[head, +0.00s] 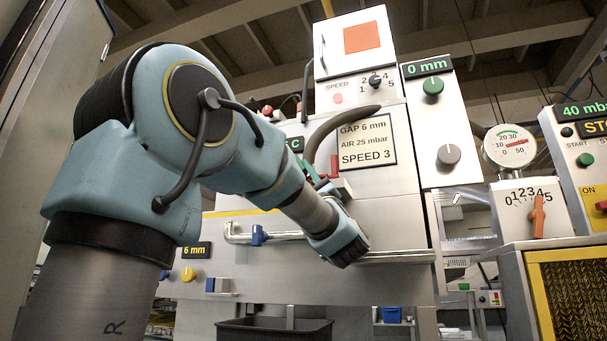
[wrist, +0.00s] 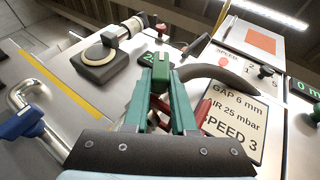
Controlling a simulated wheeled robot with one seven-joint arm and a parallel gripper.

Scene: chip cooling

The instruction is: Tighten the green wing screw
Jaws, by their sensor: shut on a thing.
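The green wing screw (wrist: 161,68) shows in the wrist view as a small upright green block at the fingertips. My gripper (wrist: 160,84) has its green fingers on both sides of it and is shut on it. The screw sits beside the start of the dark curved hose, on the pale machine front. In the head view my gripper (head: 312,172) is mostly hidden behind my own arm and wrist, and I cannot make out the screw there. The screw's thread and seat are hidden.
A dark hose (wrist: 218,74) curves close to the fingers on the right. A red part (wrist: 200,108) is just right of them. A sign (head: 367,142) reads GAP 6 mm, AIR 25 mbar, SPEED 3. A pipe with a blue handle (head: 258,235) runs below left.

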